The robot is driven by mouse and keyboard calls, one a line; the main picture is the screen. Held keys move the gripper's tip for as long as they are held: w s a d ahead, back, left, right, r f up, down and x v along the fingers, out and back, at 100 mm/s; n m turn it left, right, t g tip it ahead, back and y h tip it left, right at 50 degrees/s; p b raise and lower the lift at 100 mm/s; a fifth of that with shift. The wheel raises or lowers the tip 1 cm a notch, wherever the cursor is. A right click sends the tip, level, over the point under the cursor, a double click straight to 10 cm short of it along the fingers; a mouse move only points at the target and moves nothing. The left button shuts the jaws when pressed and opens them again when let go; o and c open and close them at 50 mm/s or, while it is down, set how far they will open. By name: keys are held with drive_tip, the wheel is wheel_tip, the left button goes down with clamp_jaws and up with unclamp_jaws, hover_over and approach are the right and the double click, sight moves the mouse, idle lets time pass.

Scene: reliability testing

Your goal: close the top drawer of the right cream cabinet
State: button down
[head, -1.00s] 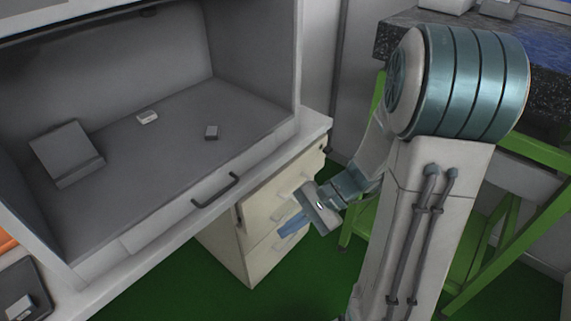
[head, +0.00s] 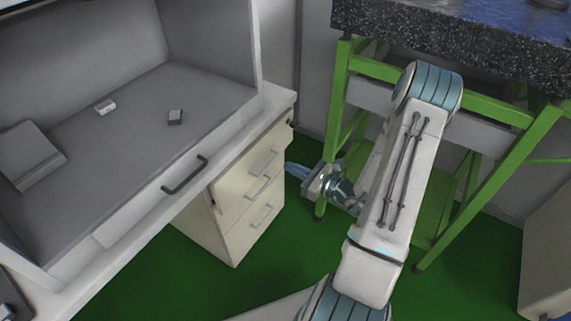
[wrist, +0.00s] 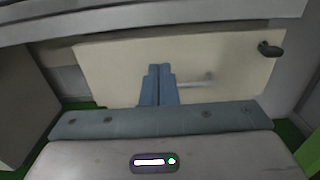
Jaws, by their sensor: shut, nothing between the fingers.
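The right cream cabinet (head: 215,222) stands under the right end of the white workbench. Its top drawer (head: 246,172) has a cream front with a pale bar handle; how far it stands out is hard to tell. In the wrist view the cream drawer front (wrist: 110,65) fills the middle, with the handle (wrist: 196,82) and a dark lock or key at upper right. My gripper (head: 288,167) is shut and empty, just right of the cabinet, fingers pointing at its front. In the wrist view the blue fingertips (wrist: 160,68) lie together over the drawer front, left of the handle; contact is unclear.
The workbench edge (head: 200,155) with a dark handle (head: 185,176) overhangs left of the cabinet. A green-framed table (head: 470,85) with a dark speckled top stands behind my arm. Green floor (head: 265,262) lies open before the cabinet.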

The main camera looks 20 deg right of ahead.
sight(252, 149)
drive_tip(key=x, duration=1.2)
drive_tip(key=x, duration=0.4)
drive_tip(key=shift+w+a+f+b, duration=0.1)
drive_tip(key=shift+w+a+b, duration=0.1)
drive_tip(key=shift+b, duration=0.15)
drive_tip(key=shift+r, duration=0.2)
